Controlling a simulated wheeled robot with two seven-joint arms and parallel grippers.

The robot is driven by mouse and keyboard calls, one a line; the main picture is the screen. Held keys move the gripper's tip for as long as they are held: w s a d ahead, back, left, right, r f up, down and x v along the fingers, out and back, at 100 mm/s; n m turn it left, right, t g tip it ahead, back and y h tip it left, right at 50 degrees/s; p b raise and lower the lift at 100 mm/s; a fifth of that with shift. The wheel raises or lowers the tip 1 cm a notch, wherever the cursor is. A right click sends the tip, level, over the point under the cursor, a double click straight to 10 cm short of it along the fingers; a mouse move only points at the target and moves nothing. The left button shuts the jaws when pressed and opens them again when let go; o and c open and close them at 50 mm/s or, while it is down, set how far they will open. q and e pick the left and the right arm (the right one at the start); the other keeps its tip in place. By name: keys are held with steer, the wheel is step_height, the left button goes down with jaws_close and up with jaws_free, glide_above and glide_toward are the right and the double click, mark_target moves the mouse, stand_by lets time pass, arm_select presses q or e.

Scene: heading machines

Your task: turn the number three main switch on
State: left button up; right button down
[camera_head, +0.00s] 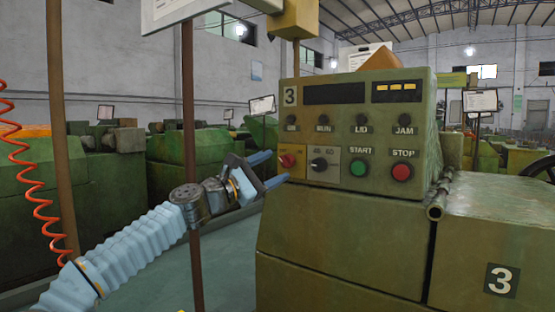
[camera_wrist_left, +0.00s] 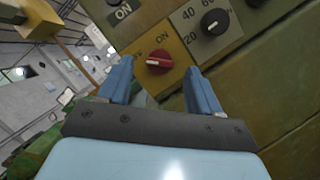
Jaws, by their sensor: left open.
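The number three machine has a green control box with a "3" label (camera_head: 290,96) at its top left. Its main switch is a red knob (camera_head: 287,160) on a yellow plate at the lower left of the panel. In the left wrist view the red knob (camera_wrist_left: 159,63) sits between and beyond the fingertips, with "ON" printed above it. The knob's pale mark lies roughly across the picture there. My left gripper (camera_head: 274,169) is open in front of the plate, one blue finger above and one below the knob's height. In the left wrist view the gripper (camera_wrist_left: 160,80) holds nothing. My right gripper is not in view.
A black dial (camera_head: 319,164) is just right of the red knob. The green START button (camera_head: 358,168) and red STOP button (camera_head: 402,172) are farther right. A brown post (camera_head: 188,120) stands behind my left arm. Other green machines (camera_head: 190,150) stand behind.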

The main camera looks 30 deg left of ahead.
mark_target(287, 162)
arm_select(q)
steer(key=shift+p+x, duration=0.3)
steer(key=shift+x, duration=0.85)
steer(key=c, duration=1)
